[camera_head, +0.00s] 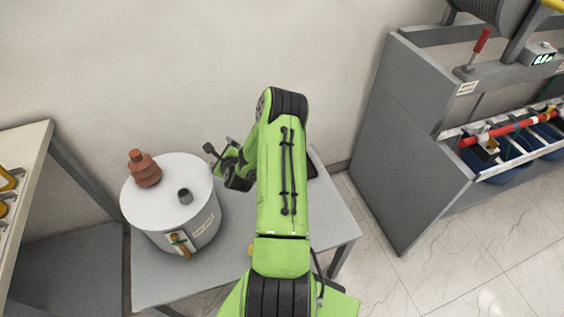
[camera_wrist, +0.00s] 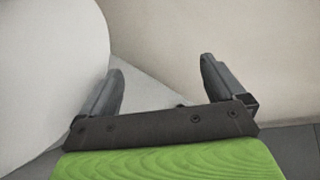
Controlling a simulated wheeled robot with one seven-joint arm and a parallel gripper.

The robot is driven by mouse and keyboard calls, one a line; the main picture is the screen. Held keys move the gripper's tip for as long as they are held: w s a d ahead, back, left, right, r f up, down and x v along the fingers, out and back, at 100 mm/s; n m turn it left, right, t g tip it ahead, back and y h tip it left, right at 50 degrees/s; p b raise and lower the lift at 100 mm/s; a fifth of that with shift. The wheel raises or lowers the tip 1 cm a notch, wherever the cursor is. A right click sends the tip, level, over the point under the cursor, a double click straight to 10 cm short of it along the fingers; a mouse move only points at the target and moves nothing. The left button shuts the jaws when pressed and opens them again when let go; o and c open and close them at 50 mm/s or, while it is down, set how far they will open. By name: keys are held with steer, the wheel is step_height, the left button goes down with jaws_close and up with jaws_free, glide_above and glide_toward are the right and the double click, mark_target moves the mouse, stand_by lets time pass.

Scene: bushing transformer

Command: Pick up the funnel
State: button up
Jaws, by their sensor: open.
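My gripper (camera_wrist: 162,82) is open and empty; its two dark fingers stand apart in the wrist view. In the head view my gripper (camera_head: 212,152) is just right of the white-topped transformer drum (camera_head: 160,205), near the wall. No funnel can be made out clearly in either view; my green arm hides part of the table. The drum bears a brown ribbed bushing (camera_head: 146,170) and has a dark round opening (camera_head: 185,196) in its lid. The drum's pale side (camera_wrist: 50,70) fills the left of the wrist view.
The drum stands on a grey table (camera_head: 330,222). A small yellow thing (camera_head: 250,249) shows beside my arm. A grey workbench (camera_head: 415,130) with tools stands at right, a shelf (camera_head: 22,160) at left. Tiled floor (camera_head: 470,260) is clear at lower right.

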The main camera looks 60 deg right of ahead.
steer(key=s+d+f+m+g+h, duration=0.3)
steer(key=s+f+m, duration=0.3)
steer(key=s+m, duration=0.2)
steer(key=s+d+f+m+g+h, duration=0.2)
steer(key=s+d+f+m+g, duration=0.15)
steer(key=s+f+m, duration=0.4)
steer(key=b+x, duration=0.5)
steer(key=x, duration=0.9)
steer(key=shift+d+r, duration=0.15)
steer(key=shift+w+d, duration=0.1)
steer(key=shift+d, duration=0.3)
steer(key=c, duration=1)
